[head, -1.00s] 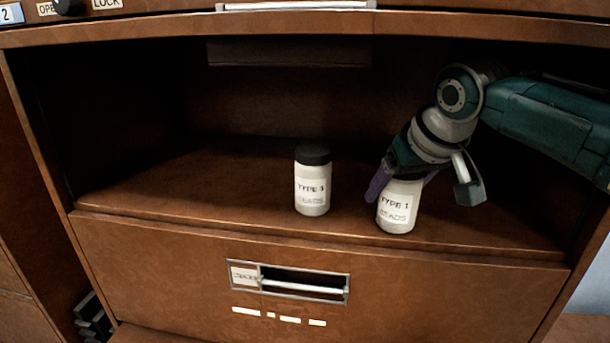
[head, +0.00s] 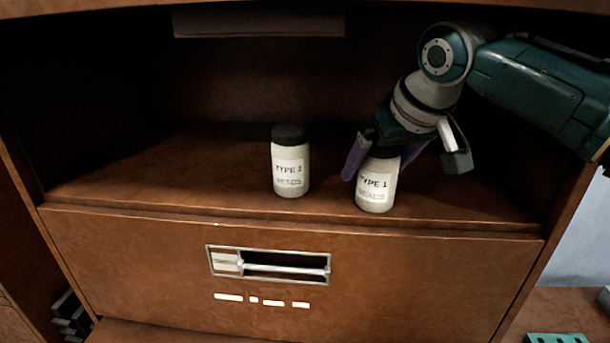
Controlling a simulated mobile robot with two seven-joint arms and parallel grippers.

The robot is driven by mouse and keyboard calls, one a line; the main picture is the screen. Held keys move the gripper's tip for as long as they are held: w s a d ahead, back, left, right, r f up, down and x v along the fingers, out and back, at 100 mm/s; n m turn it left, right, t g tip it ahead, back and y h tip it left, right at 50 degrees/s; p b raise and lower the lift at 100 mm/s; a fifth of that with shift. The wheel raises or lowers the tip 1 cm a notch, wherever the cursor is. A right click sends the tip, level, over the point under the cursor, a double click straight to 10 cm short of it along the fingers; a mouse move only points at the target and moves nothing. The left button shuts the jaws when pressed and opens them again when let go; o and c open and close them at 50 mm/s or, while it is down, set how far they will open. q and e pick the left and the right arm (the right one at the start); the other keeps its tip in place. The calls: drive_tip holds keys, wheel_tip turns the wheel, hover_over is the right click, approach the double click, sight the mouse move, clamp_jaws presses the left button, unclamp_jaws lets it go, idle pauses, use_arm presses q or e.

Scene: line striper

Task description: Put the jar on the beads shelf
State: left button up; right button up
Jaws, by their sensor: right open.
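A white jar with a dark lid and a "TYPE 1 BEADS" label (head: 375,190) stands upright on the brown shelf (head: 150,182), near its front edge. My right gripper (head: 382,172) is open over the top of this jar, pointing down, with a purple finger on its left side. The gripper hides part of the lid. A second white bead jar with a dark lid (head: 290,172) stands upright on the shelf to the left, apart from the gripper. My left gripper is not in view.
Below the shelf is a closed drawer front with a metal handle (head: 285,268). The cabinet's side walls and top edge bound the shelf space. The left part of the shelf is bare. A teal object (head: 557,339) shows at the bottom right.

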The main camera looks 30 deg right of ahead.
drive_tip(key=s+a+f+n+g+b, duration=0.1)
drive_tip(key=s+a+f, duration=0.2)
drive_tip(key=s, duration=0.7)
drive_tip(key=s+a+f+n+g+b, duration=0.1)
drive_tip(key=s+a+f, duration=0.2)
drive_tip(key=s, duration=0.7)
drive_tip(key=s+a+f+n+g+y+b, duration=0.1)
drive_tip(key=s+a+f, duration=0.2)
drive_tip(key=s+a, duration=0.4)
drive_tip(key=s, duration=0.2)
drive_tip(key=shift+s+f+n, duration=0.25)
drive_tip(key=shift+s+n, duration=0.15)
